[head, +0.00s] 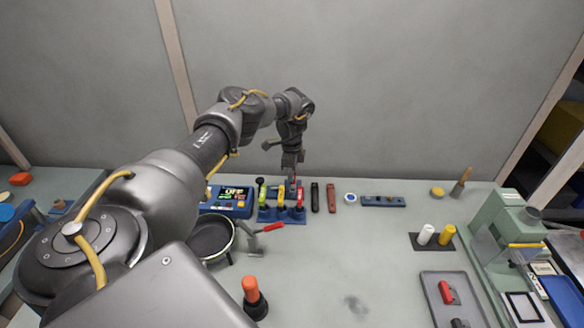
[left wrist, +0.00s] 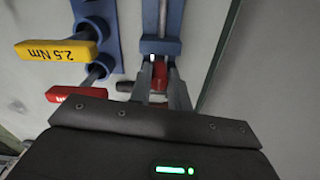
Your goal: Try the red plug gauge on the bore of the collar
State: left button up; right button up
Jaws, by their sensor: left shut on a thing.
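My left gripper (head: 292,168) reaches down at the back of the bench, over the blue rack. In the left wrist view its fingers (left wrist: 163,92) are shut on a red piece (left wrist: 160,74). Only a small part of the piece shows between the fingers, and I cannot tell for certain that it is the red plug gauge. A blue bracket (left wrist: 160,48) with a metal bar lies just beyond the fingertips. I cannot make out the collar or its bore. My right gripper is not in view.
Beside the fingers are a yellow "2.5 Nm" handle (left wrist: 58,50) and a red handle (left wrist: 75,93). A black pan (head: 211,240) and an orange-topped tool (head: 251,289) stand nearer. A grey tray (head: 434,306) and a green machine (head: 497,222) are at right. The middle bench is mostly clear.

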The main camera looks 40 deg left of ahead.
pick_arm(q)
jog(key=shift+f+b, duration=0.4)
jog(key=shift+f, duration=0.25)
dwell(0.8)
jog(key=shift+r, duration=0.15)
dwell(0.7)
jog(key=shift+r+p, duration=3.1)
jog(key=shift+r, duration=0.3)
